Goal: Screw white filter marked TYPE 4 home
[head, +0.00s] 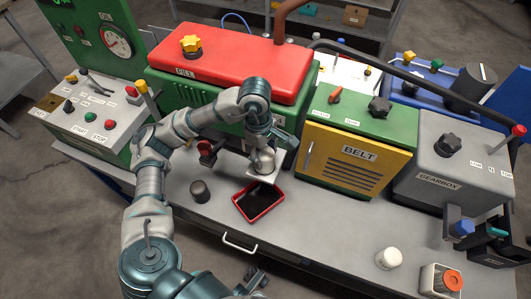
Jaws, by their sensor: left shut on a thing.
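My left gripper (264,152) reaches down at the front of the green engine and is shut on a pale, rounded filter (264,164). The filter is at a light square plate above the red drip tray (279,203). I cannot read its marking, and cannot tell how far it is seated. Another white filter (389,258) stands upright on the bench at right; its marking is not readable either. A dark filter (199,191) stands left of the tray. A dark part that looks like my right gripper (257,280) is low at the bottom edge; its jaws are unclear.
The engine's red FILL cover (232,68) is behind my arm. The yellow BELT housing (342,158) and grey GEARBOX (443,158) stand to the right. A white box with an orange-topped item (452,282) is at front right. The bench middle (325,232) is clear.

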